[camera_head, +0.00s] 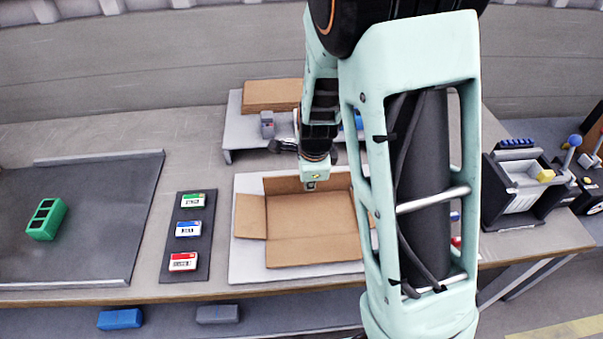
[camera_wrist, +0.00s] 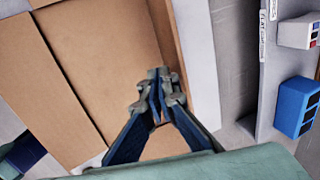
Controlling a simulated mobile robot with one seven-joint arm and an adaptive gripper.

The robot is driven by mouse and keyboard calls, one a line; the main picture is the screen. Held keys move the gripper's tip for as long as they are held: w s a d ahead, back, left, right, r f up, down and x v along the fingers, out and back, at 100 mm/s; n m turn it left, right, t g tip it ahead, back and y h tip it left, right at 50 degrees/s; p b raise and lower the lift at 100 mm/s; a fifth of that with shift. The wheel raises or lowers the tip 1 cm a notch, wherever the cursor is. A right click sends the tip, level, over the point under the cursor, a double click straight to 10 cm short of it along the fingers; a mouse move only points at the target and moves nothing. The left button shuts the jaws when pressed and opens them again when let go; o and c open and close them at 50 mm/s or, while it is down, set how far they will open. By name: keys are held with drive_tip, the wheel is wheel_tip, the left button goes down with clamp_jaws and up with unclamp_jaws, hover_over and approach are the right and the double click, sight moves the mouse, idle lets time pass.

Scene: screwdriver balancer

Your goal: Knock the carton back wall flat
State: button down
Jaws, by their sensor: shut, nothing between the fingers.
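The open brown carton (camera_head: 312,230) lies on a white board in the middle of the table. Its left flap (camera_head: 251,216) is folded outward. Its back wall (camera_head: 283,186) rises at the far edge of the carton floor, partly hidden by my wrist. The carton's right side is mostly hidden by my arm. My gripper (camera_head: 310,185) points down at the back wall. In the wrist view my gripper (camera_wrist: 160,88) is shut and empty, its fingertips over the strip of the back wall (camera_wrist: 168,40). I cannot tell whether they touch it.
A raised grey shelf (camera_head: 236,133) with a brown box (camera_head: 272,95) and small items stands close behind the carton. A dark strip with three label cards (camera_head: 188,229) lies to the left. A grey tray (camera_head: 100,220) holds a green block (camera_head: 46,218). A dark bin (camera_head: 520,190) stands right.

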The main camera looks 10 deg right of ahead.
idle(0.4)
drive_tip(key=shift+f, duration=0.45)
drive_tip(key=shift+w, duration=0.15)
